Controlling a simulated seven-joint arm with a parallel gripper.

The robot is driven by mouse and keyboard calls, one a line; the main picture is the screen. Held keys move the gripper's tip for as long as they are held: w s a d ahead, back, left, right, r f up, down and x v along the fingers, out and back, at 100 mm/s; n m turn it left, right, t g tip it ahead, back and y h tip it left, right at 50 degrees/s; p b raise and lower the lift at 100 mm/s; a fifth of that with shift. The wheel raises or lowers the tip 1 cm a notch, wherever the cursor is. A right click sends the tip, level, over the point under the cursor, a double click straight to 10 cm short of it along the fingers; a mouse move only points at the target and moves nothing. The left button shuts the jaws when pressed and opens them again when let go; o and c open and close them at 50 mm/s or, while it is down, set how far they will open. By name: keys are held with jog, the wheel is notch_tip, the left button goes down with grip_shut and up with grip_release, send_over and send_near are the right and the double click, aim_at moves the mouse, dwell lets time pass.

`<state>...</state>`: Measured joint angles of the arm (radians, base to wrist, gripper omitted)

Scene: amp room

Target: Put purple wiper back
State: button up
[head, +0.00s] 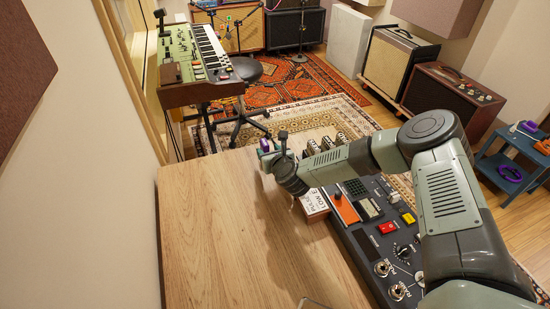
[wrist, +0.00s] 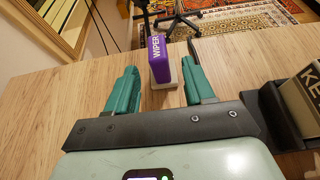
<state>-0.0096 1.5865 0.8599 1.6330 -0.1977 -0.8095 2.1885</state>
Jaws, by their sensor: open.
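The purple wiper (wrist: 160,60), a block lettered WIPER with a pale lower part, stands on the wooden table (wrist: 75,85) in the wrist view. My gripper (wrist: 159,72) is open, with one green finger on each side of the wiper. Gaps show between the fingers and the wiper, and the wiper appears at or just beyond the fingertips. In the head view the top of the wiper (head: 265,145) shows near the far edge of the table. My gripper (head: 268,158) is largely hidden there by my own wrist.
A panel (head: 372,246) with knobs, buttons and sockets runs along the table's right side. A labelled block (head: 314,204) stands at its left edge, and several more blocks (head: 328,143) stand beyond my arm. A dark-framed block (wrist: 305,95) is close right of my gripper. The table's left is clear.

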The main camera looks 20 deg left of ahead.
jog(key=v, duration=0.6)
jog(key=shift+s+d+r, duration=0.15)
jog(key=shift+s+d, duration=0.1)
jog(key=shift+d, duration=0.05)
